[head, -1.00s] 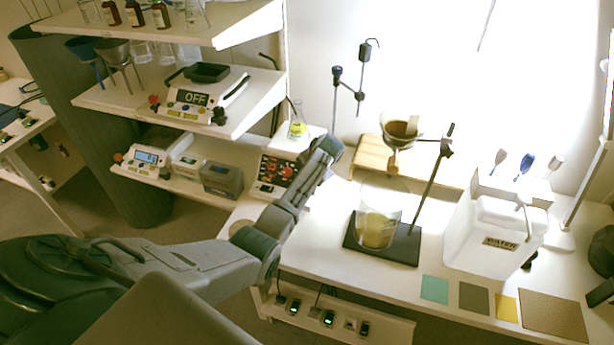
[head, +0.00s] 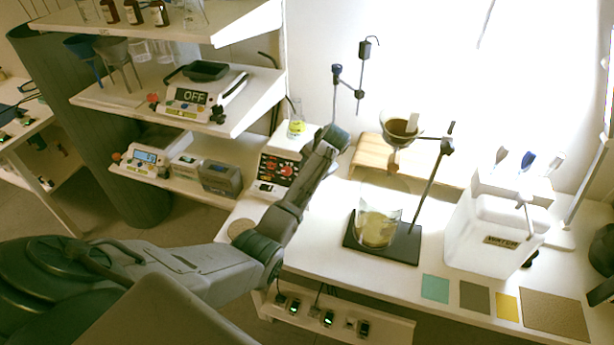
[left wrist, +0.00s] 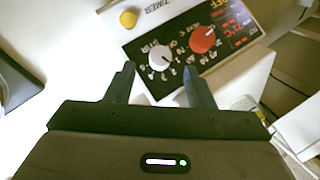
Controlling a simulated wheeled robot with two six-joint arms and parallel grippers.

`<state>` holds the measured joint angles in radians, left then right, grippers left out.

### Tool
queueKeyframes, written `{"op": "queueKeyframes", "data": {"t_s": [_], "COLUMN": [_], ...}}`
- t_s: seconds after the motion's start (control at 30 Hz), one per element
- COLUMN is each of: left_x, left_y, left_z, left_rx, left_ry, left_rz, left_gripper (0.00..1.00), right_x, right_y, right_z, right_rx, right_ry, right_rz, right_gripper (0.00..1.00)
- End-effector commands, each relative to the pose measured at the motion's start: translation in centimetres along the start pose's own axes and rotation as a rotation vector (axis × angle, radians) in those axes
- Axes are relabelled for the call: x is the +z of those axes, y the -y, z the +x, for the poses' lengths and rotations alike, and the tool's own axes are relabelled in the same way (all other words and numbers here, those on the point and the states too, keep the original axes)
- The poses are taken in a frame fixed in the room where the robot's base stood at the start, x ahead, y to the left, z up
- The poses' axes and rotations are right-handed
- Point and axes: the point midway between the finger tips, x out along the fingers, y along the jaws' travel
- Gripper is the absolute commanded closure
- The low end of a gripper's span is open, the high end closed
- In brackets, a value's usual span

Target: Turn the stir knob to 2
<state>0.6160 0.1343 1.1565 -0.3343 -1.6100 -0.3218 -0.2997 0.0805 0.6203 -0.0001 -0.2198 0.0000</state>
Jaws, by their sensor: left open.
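The hotplate stirrer (head: 290,150) stands at the left end of the bench, with its dark control panel (head: 278,170) partly beside my arm. In the left wrist view the white stir knob (left wrist: 160,57) sits on the panel, next to a red knob (left wrist: 202,40). The stir pointer's exact number is too small to read surely. My left gripper (left wrist: 158,85) is open and empty. In that picture its two fingertips lie below the stir knob, one to each side, and do not appear to touch it. In the head view its fingers cannot be made out.
A flask of yellow liquid (head: 296,127) stands on the stirrer. A yellow button (left wrist: 128,19) is beside the panel. A beaker (head: 376,228) on a dark stand base, a funnel and a white water container (head: 490,235) are to the right. Shelves (head: 190,95) are at the left.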

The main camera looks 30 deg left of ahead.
Motion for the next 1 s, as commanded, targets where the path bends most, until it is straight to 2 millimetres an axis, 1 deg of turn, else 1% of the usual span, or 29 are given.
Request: {"op": "queueKeyframes", "data": {"t_s": [0.03,0.1,0.2,0.3,0.4,0.53,1.0], "left_x": [-0.1,-0.1,0.0,-0.1,0.0,0.0,0.1], "left_y": [-0.1,-0.1,-0.2,-0.1,-0.1,0.0,-0.1], "left_z": [-1.0,-2.5,-4.2,-5.5,-6.3,-6.6,-6.5], "left_rx": [-0.001,0.000,0.001,0.000,0.000,0.001,0.001], "left_ry": [-0.005,-0.005,-0.003,-0.002,-0.001,0.001,0.000], "left_rz": [-0.002,-0.002,-0.001,-0.002,-0.001,0.000,0.000], "left_gripper": [0.51,0.51,0.51,0.51,0.51,0.51,0.51], "right_x": [0.1,0.1,0.1,0.1,0.1,0.1,0.2], "right_y": [0.0,0.1,0.1,0.1,0.1,0.1,0.1], "right_z": [0.4,0.7,1.0,1.2,1.3,1.3,1.3], "right_rx": [0.000,0.000,0.000,0.000,0.000,0.000,0.000], "right_ry": [0.000,0.000,0.000,0.000,0.000,0.000,0.001], "right_rz": [0.000,0.000,0.000,0.000,0.000,0.000,0.000], "right_gripper": [0.64,0.64,0.64,0.64,0.64,0.64,0.64]}}
